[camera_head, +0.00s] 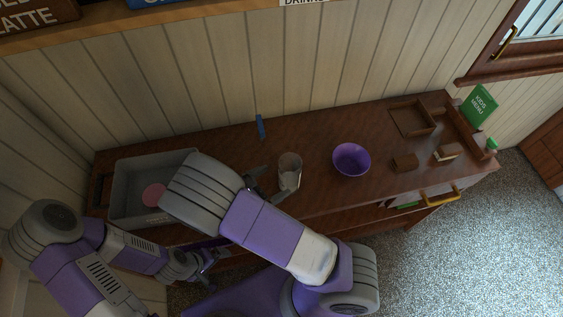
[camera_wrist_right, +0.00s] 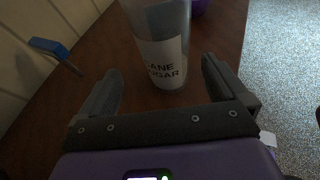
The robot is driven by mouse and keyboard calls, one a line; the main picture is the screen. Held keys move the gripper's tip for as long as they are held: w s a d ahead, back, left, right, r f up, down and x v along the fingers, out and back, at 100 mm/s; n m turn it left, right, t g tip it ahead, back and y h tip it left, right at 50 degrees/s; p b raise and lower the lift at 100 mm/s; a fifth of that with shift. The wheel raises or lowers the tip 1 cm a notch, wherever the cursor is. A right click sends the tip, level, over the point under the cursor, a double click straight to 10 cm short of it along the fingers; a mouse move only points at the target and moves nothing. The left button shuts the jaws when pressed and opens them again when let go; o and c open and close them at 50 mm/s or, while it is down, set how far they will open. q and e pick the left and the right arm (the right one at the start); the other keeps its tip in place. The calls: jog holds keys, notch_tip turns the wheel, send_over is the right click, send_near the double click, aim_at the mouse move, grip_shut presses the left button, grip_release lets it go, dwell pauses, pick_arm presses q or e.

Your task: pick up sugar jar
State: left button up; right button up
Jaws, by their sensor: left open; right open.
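The sugar jar is a clear, upright cylinder (camera_head: 289,172) on the wooden counter, in the middle of the head view. In the right wrist view the jar (camera_wrist_right: 162,50) stands just ahead, with a white label that reads "ANE SUGAR" in part; its top is cut off. My right gripper (camera_head: 263,188) is open beside the jar, on its left side in the head view. In the right wrist view its two fingers (camera_wrist_right: 158,85) are apart, and the jar is in line with the gap between them. My left gripper (camera_head: 208,272) is open and empty below the counter's front edge.
A purple bowl (camera_head: 351,160) stands right of the jar. A grey bin (camera_head: 126,177) with a pink round thing is at the left. A blue-handled tool (camera_head: 260,127) is near the wall. Wooden boxes (camera_head: 404,162) and a green menu sign (camera_head: 479,107) are at the right.

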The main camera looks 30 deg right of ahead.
jog(key=x, duration=0.5)
jog(key=s+x, duration=0.1)
jog(key=x, duration=0.1)
jog(key=shift+d+f+b, duration=0.2)
jog(key=shift+f+b, duration=0.05)
jog(key=shift+b, duration=0.05)
jog(key=shift+w, duration=0.1)
jog(key=shift+c, duration=0.4)
jog(key=c, duration=1)
